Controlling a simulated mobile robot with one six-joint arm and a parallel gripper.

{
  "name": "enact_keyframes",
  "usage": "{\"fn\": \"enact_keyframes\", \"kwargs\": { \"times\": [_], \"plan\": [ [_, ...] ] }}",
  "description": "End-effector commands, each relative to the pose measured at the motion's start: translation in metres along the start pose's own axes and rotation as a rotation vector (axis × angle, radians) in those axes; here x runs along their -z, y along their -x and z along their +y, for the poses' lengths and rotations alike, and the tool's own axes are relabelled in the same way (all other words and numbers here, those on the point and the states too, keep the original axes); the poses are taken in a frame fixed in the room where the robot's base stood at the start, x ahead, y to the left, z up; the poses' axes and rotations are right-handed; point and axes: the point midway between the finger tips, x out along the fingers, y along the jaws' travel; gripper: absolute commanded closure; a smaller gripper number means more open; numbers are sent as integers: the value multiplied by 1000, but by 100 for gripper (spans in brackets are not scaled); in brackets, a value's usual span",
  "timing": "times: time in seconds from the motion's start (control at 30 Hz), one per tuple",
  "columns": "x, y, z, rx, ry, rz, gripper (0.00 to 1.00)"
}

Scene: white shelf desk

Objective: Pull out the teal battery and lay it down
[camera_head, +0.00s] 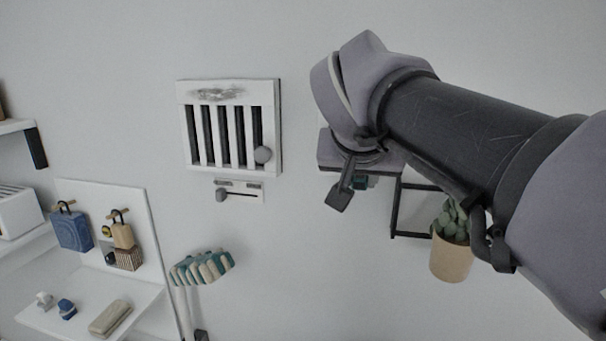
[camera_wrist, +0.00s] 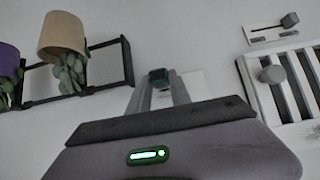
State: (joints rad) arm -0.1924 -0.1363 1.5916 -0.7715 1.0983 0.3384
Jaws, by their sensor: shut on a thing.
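The teal battery (camera_wrist: 158,76) is a small dark teal block between the two finger tips of my gripper (camera_wrist: 160,88) in the wrist view. My gripper is shut on it. In the head view, a bit of the battery (camera_head: 361,182) shows beside a finger of my gripper (camera_head: 354,186), under my wrist. A pale plate (camera_wrist: 194,84) on the wall is partly hidden behind the fingers in the wrist view. I cannot tell whether the battery touches it or is clear of it.
A white slatted vent (camera_head: 228,92) with a round knob and a slider panel (camera_head: 240,197) is on the wall to the left. A black frame (camera_head: 394,212) and a potted plant (camera_head: 450,258) are to the right. A white shelf desk (camera_head: 140,292) holding small items is lower left.

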Motion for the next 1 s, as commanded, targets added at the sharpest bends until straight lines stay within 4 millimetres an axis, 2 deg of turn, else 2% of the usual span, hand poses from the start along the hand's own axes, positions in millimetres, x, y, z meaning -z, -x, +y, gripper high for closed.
{"fn": "enact_keyframes", "kwargs": {
  "times": [0.27, 0.8, 1.0],
  "plan": [
    [-5, 7, 0, 0, 0, 1, 100],
    [-12, 44, 0, 2, -1, 3, 100],
    [-13, 52, 1, 2, -3, 6, 100]
  ]
}}
